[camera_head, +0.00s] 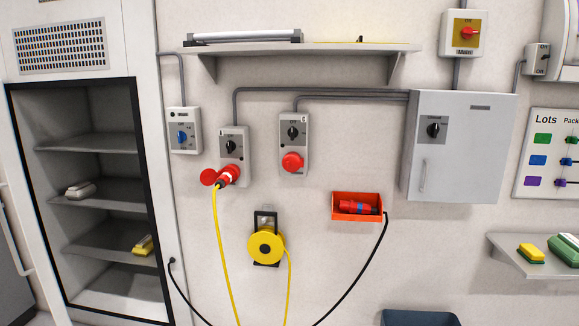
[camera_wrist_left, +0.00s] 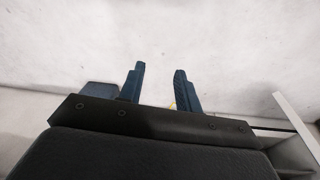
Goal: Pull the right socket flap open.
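Two grey socket boxes hang on the wall in the head view. The right socket box (camera_head: 294,144) has a black rotary switch on top and a round red flap (camera_head: 292,162) below it, which looks closed. The left socket box (camera_head: 233,146) has a red plug (camera_head: 229,174) in it with a yellow cable, and a red round flap (camera_head: 208,177) stands out to its left. My left gripper (camera_wrist_left: 158,85) shows only in the left wrist view, fingers apart with nothing between them, facing a pale surface. My right gripper is not in view.
An orange-red bin (camera_head: 342,212) holds a red plug on a black cable. A yellow cable reel (camera_head: 265,245) hangs below the sockets. A shelf (camera_head: 300,48) runs above, and a grey cabinet (camera_head: 470,150) is to the right. The wall directly around the right socket is clear.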

